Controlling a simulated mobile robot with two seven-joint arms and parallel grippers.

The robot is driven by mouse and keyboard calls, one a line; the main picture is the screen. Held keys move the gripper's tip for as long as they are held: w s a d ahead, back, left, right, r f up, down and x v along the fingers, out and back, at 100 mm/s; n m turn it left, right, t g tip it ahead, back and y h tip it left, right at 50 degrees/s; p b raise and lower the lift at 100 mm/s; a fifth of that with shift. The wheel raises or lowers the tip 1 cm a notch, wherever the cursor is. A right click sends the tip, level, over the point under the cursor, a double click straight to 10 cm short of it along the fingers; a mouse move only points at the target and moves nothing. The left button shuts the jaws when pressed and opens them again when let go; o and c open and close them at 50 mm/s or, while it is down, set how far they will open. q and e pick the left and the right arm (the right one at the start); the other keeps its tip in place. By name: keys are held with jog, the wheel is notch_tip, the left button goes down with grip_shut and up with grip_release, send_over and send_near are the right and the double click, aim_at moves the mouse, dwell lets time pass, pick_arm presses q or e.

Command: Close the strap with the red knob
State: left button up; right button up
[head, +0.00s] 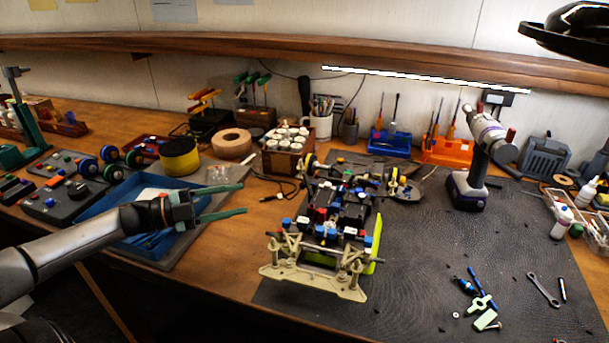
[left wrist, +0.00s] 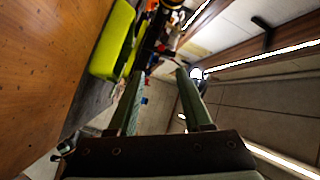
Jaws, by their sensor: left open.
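The RC racecar chassis (head: 345,205) stands on the dark mat, with a pale cream bumper frame (head: 310,275) at its near end. Small red, blue and black parts crowd its top. A small red part (head: 319,214) shows near its front, but I cannot tell whether it is the strap's red knob. The strap itself is not distinct. A lime-green side piece (head: 375,240) runs along the car's right side and also shows in the left wrist view (left wrist: 112,40). My left gripper (head: 243,198) is open and empty, left of the car and apart from it; its green fingers show in the left wrist view (left wrist: 160,74).
A blue tray (head: 128,243) lies below and left of my left gripper. A tape roll (head: 232,144), a wooden box of jars (head: 287,152) and a drill (head: 480,160) stand behind. Loose tools and a wrench (head: 543,290) lie at right. The mat right of the car is mostly clear.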

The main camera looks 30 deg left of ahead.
aim_at(300, 186)
pick_arm(q)
jog(key=b+x, duration=0.1)
jog(key=x, duration=0.9)
jog(key=shift+w+a+r, duration=0.1)
jog(key=shift+r, duration=0.1)
jog(key=shift+x, duration=1.4)
jog(key=shift+f, duration=0.1)
grip_shut()
